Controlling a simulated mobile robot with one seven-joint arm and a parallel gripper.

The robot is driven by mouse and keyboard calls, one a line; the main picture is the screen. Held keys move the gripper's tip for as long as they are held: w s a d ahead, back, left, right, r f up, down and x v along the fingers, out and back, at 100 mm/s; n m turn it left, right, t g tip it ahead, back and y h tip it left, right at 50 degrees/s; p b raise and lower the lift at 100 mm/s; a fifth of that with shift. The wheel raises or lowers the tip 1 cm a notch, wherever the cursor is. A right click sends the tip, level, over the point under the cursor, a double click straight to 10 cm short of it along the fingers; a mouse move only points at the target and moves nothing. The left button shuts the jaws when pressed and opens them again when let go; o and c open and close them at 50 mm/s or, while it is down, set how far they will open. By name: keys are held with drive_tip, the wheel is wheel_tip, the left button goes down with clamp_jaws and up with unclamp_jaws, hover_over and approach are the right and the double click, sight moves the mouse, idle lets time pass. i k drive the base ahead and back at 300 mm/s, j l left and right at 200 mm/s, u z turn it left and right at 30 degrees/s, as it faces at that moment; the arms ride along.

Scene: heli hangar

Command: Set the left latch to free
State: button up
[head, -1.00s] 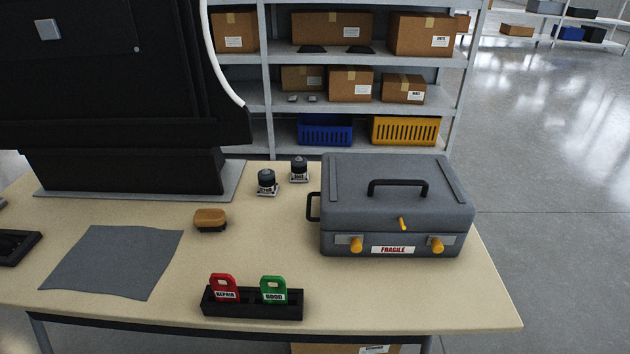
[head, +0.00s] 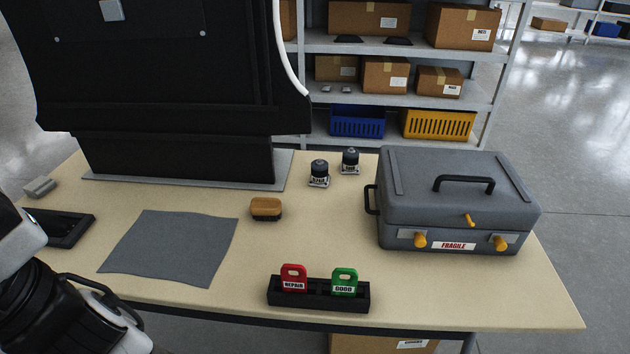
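A grey case (head: 455,200) with a black top handle stands closed at the right end of the table. On its front, the left latch (head: 420,240) is a yellow knob on a pale plate, and the right latch (head: 500,242) is a similar yellow knob. A smaller yellow lever (head: 468,220) sits between them, above a FRAGILE label. The exact setting of the left latch is too small to tell. Part of my arm shows at the lower left, far from the case. My gripper cannot be made out in the head view.
A black holder (head: 318,305) with a red REPAIR tag and a green GOOD tag stands at the table's front edge. A brush (head: 266,208), a grey cloth (head: 170,247) and two small dark-capped containers (head: 319,172) lie left of the case. A large black panel stands behind.

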sight(419, 242)
drive_tip(key=j+z, duration=0.35)
drive_tip(key=k+j+z, duration=0.1)
drive_tip(key=j+z, duration=0.25)
drive_tip(key=j, duration=0.2)
drive_tip(key=k+j+z, duration=0.15)
drive_tip(key=j+z, duration=0.25)
